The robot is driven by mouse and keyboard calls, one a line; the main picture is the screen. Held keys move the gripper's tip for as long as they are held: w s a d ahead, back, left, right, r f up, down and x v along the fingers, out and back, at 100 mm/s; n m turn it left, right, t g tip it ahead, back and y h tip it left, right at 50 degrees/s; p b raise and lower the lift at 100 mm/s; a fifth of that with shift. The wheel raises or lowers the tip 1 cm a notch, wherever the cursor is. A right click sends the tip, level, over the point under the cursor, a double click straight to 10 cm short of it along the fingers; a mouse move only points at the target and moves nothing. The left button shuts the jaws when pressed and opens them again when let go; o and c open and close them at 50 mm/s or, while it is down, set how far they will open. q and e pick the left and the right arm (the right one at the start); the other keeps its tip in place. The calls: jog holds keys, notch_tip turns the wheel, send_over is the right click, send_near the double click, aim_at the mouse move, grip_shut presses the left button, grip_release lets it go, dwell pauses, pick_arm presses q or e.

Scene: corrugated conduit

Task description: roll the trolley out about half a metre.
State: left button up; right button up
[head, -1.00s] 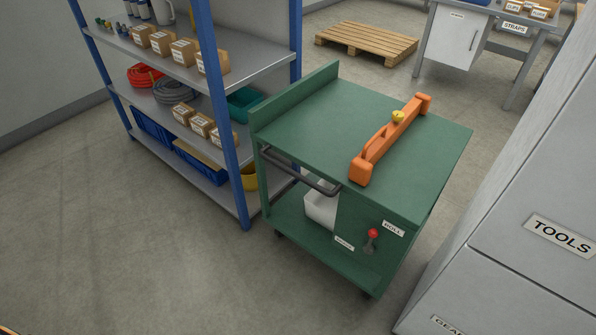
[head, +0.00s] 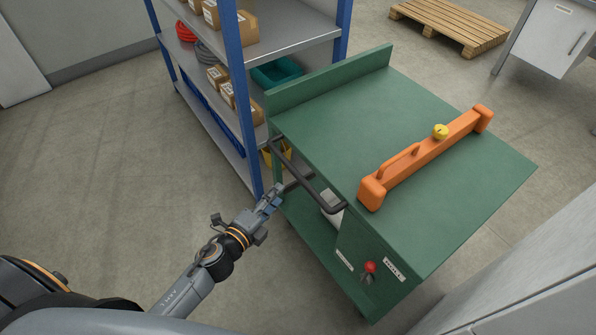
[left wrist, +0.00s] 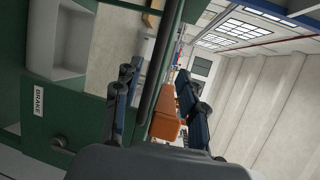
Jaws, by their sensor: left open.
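The green trolley (head: 480,185) stands beside the blue shelf rack, with a dark bar handle (head: 286,156) on its near left end. My left gripper (head: 290,187) is open at the handle. In the left wrist view the handle bar (left wrist: 157,75) runs between the fingers of the left gripper (left wrist: 157,95); I cannot tell whether they touch it. A red-knobbed lever (head: 370,267) is on the trolley's end panel, between labels for BRAKE (head: 344,260) and ROLL (head: 394,270). Its exact setting is hard to tell. My right gripper is not in view.
An orange tool (head: 420,160) with a yellow knob (head: 440,131) lies on the trolley top. The blue-posted rack (head: 235,95) stands close behind the handle. A grey cabinet (head: 540,270) is at the right. Floor (head: 110,180) is clear at the left.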

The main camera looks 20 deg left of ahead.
aim_at(297, 173)
pick_arm(q)
jog(key=x, duration=0.4)
jog(key=shift+w, duration=0.1)
jog(key=x, duration=0.6)
jog(key=shift+w+d+f, duration=0.1)
jog(key=shift+w+d, duration=0.05)
jog(key=shift+w, duration=0.3)
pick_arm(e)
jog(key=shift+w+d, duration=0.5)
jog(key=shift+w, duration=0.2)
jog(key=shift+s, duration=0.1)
pick_arm(q)
jog(key=shift+c, duration=0.8)
grip_shut()
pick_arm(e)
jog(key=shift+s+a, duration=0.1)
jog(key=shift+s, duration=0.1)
